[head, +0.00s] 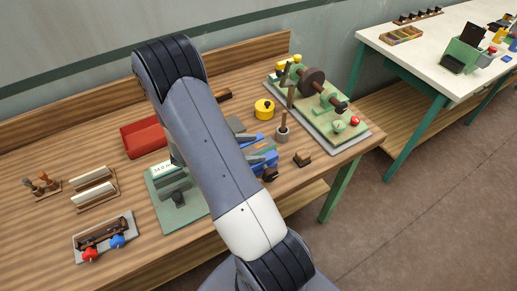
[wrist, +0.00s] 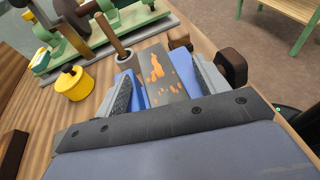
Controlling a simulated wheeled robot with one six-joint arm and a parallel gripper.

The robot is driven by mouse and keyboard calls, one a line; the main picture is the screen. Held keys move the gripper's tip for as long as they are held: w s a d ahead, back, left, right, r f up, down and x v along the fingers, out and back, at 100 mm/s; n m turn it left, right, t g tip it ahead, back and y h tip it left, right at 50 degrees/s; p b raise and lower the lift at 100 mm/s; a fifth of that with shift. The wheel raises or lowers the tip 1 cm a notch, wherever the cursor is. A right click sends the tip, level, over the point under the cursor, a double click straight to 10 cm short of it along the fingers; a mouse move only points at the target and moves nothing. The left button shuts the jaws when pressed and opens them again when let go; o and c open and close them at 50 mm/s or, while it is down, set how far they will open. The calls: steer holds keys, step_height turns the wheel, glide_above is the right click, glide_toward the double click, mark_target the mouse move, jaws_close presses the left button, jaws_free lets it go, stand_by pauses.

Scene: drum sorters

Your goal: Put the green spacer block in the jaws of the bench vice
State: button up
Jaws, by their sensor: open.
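The blue bench vice (head: 266,163) stands near the table's front edge, partly hidden by my arm in the head view. In the wrist view its blue parts (wrist: 133,92) show between and below my fingers. My gripper (wrist: 163,90) is open above the vice, one finger on each side of a grey-green slab with orange patches (wrist: 154,75). I cannot tell whether this slab is the green spacer block or part of the vice, nor whether the fingers touch it. No other piece is clearly the spacer block. My arm hides much of the gripper in the head view.
A mortar with a pestle (head: 282,132), a yellow pot (head: 264,109) and a small dark block (head: 302,159) stand close to the vice. A green machine board (head: 325,127) lies behind. A red tray (head: 144,138) and a green fixture (head: 166,211) are left of my arm.

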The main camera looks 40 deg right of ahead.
mark_target(249, 149)
jaws_close()
stand_by(0.7)
steer(key=shift+r, duration=0.1)
step_height(249, 149, up, 9)
steer(key=b, duration=0.1)
steer(key=shift+w+a+f+n+t+h+b, duration=0.15)
steer(key=shift+f+n+t+b, duration=0.4)
steer(key=shift+f, duration=0.3)
steer(key=shift+w+a+f+n+t+h+b, duration=0.1)
steer(key=shift+f+n+t+h+b, duration=0.2)
steer(key=shift+f+b, duration=0.45)
steer(key=shift+w+a+f+n+t+h+b, duration=0.15)
steer(key=shift+f+n+t+b, duration=0.35)
steer(key=shift+f, duration=0.45)
